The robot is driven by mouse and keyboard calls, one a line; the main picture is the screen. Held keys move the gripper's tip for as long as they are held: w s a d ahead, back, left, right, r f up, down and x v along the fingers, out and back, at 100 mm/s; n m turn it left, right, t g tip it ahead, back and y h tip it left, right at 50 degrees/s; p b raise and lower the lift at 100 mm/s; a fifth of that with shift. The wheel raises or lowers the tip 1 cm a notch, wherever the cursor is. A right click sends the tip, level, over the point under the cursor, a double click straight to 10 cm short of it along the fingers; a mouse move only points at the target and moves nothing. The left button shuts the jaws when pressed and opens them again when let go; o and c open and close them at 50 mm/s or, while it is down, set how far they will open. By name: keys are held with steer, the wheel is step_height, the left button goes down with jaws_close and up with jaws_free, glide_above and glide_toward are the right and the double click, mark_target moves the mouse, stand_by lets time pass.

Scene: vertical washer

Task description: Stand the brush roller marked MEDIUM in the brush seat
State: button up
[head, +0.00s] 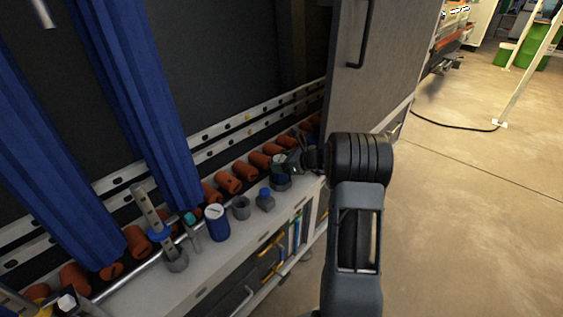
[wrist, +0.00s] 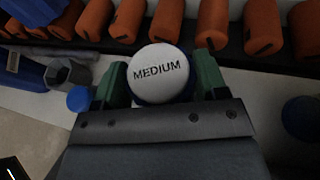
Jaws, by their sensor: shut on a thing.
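The brush roller marked MEDIUM (wrist: 160,72) shows its round white top in the wrist view, with a dark blue edge below. My gripper (wrist: 161,88) is shut on it, one green finger on each side. In the head view my gripper (head: 286,162) is at the right part of the ledge, above a grey hexagonal base (head: 281,184). Whether the held roller's lower end is in this base or above it is hidden. An empty-looking grey hexagonal socket (head: 241,208) stands further left; I cannot tell which one is the brush seat.
Blue hanging brushes (head: 140,90) are at left, a grey door (head: 375,70) at right.

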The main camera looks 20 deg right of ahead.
steer(key=shift+f, duration=0.25)
steer(key=o, duration=1.1)
steer(key=p+v, duration=0.2)
steer(key=v, duration=1.1)
steer(key=shift+s+d+p, duration=0.25)
steer(key=shift+s+p, duration=0.1)
steer(key=shift+p, duration=0.05)
steer(key=shift+r, duration=0.1)
steer(key=s+a+r+n+g+h+p, duration=0.1)
steer(key=s+a+r+n+g+p, duration=0.3)
steer(key=a+r+n+p, duration=0.3)
steer(key=s+a+r+n+g+h+p, duration=0.1)
steer(key=s+a+r+n+g+p, duration=0.2)
steer(key=s+a+r+n+p, duration=0.5)
steer(key=s+a+r+n+h+p, duration=0.6)
steer(key=r+n, duration=0.5)
steer(key=n, duration=0.2)
steer(key=shift+s+r+h+p, duration=0.3)
steer(key=shift+s+r+p, duration=0.1)
steer(key=shift+s+p, duration=0.45)
